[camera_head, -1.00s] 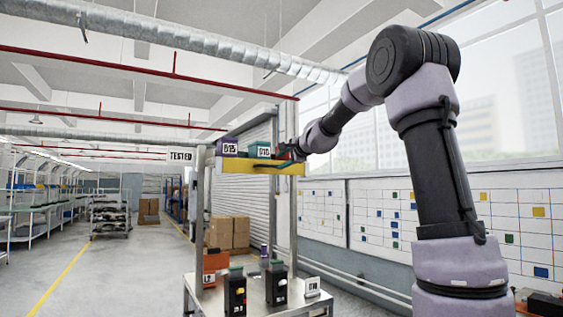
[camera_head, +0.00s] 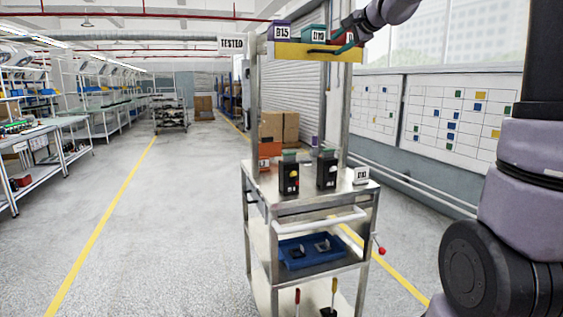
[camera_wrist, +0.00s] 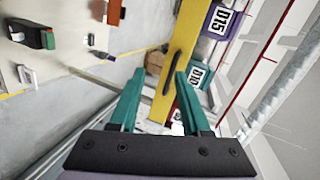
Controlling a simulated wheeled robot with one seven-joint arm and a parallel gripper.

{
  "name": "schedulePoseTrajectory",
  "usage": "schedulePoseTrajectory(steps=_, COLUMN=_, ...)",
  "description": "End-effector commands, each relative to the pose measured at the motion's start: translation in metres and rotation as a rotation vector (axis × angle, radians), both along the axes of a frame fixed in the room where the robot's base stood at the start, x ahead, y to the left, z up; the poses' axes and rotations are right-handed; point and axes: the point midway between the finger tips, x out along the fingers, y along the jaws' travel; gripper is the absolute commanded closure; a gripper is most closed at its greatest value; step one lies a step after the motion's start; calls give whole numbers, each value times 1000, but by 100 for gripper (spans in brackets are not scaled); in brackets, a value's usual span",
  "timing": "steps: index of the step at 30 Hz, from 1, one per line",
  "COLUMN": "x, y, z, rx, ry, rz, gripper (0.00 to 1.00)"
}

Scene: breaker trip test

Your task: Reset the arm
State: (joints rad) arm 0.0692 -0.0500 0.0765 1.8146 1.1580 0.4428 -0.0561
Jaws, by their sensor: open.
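My gripper (camera_head: 345,45) is high at the right end of the yellow shelf front (camera_head: 290,50) above the cart. In the wrist view my gripper (camera_wrist: 158,75) has its two teal fingers apart, with nothing seen held between them. A dark bar (camera_wrist: 172,74) on the yellow front shows beyond the fingertips; I cannot tell whether they touch the shelf. A purple bin labelled D15 (camera_head: 281,31) and a teal bin labelled D10 (camera_head: 314,38) sit on the shelf. A red bin beside them is partly hidden by my gripper.
A metal cart (camera_head: 300,202) below carries two black breakers (camera_head: 289,176) (camera_head: 327,172), a white tag (camera_head: 361,176) and, lower down, a blue tray (camera_head: 310,250). Workbenches (camera_head: 40,140) stand at the left. The floor left of the cart is clear.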

Motion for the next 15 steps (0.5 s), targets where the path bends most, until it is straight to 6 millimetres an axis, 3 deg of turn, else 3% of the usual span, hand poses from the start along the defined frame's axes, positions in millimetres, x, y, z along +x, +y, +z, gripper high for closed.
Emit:
schedulePoseTrajectory(steps=1, x=-34, y=5, z=-4, rx=-67, ry=8, rz=40, gripper=53)
schedulePoseTrajectory(steps=5, x=-122, y=10, z=-40, rx=-262, ry=70, rz=153, gripper=53)
schedulePoseTrajectory(steps=9, x=-215, y=-1, z=-92, rx=-466, ry=162, rz=249, gripper=53)
schedulePoseTrajectory(steps=12, x=-271, y=-14, z=-131, rx=-593, ry=229, rz=298, gripper=53)
schedulePoseTrajectory(steps=15, x=-313, y=-29, z=-163, rx=-692, ry=288, rz=328, gripper=53)
